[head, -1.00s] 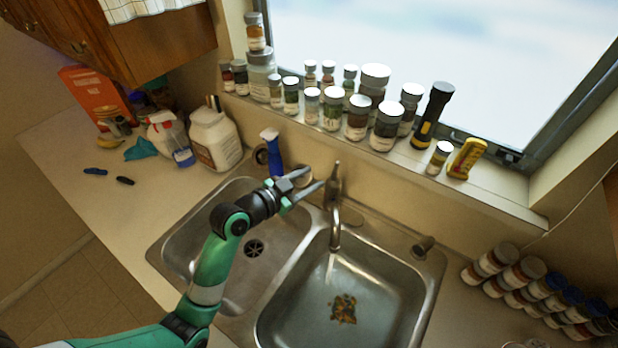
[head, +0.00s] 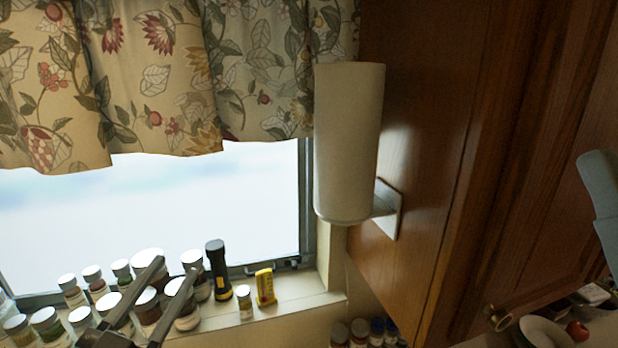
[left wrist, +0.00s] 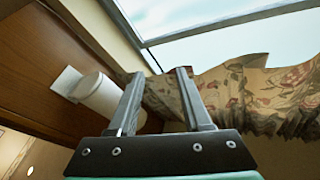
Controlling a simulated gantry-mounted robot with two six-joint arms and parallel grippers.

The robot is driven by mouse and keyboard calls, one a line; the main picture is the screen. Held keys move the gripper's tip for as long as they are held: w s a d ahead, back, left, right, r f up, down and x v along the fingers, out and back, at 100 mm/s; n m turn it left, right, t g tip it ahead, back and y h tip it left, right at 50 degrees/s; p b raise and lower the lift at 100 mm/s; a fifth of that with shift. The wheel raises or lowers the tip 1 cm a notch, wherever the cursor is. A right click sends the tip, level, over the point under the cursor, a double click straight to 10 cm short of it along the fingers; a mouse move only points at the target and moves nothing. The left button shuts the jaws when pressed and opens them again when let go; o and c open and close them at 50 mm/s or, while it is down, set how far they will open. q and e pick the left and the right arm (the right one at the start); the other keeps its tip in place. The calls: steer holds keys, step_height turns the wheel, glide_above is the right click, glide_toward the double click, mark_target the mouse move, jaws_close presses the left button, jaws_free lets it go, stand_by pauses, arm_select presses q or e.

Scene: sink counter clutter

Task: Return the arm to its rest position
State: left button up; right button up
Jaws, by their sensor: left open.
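My left gripper (head: 166,289) shows at the lower left of the head view, in front of the jars on the window sill. Its two fingers are apart with nothing between them. In the left wrist view the gripper (left wrist: 155,88) is also open and empty, with the curtain and wall behind its fingers. The rest of my left arm is out of the head view. My right gripper does not show in either view.
Several jars (head: 46,325), a black flashlight (head: 218,270) and a yellow item (head: 265,287) stand on the sill. A paper towel roll (head: 349,140) hangs on the wooden cabinet (head: 450,130). The flowered curtain (head: 180,75) hangs above. A bowl (head: 545,333) is at lower right.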

arm_select(q)
steer(key=s+d+r+n+t, duration=0.1)
steer(key=s+r+t, duration=0.1)
steer(key=s+r, duration=0.2)
steer(key=s+r+n+t+p, duration=0.1)
steer(key=s+r, duration=0.3)
steer(key=r, duration=0.6)
steer(key=s+d+r+n+t+y, duration=0.1)
steer(key=s+r+n+t, duration=0.2)
steer(key=s+r, duration=0.2)
step_height(320, 180, up, 3)
steer(key=shift+d+r+t+p, duration=0.1)
steer(key=shift+d+t+p, duration=0.2)
steer(key=shift+d+p, duration=0.1)
steer(key=shift+w, duration=0.1)
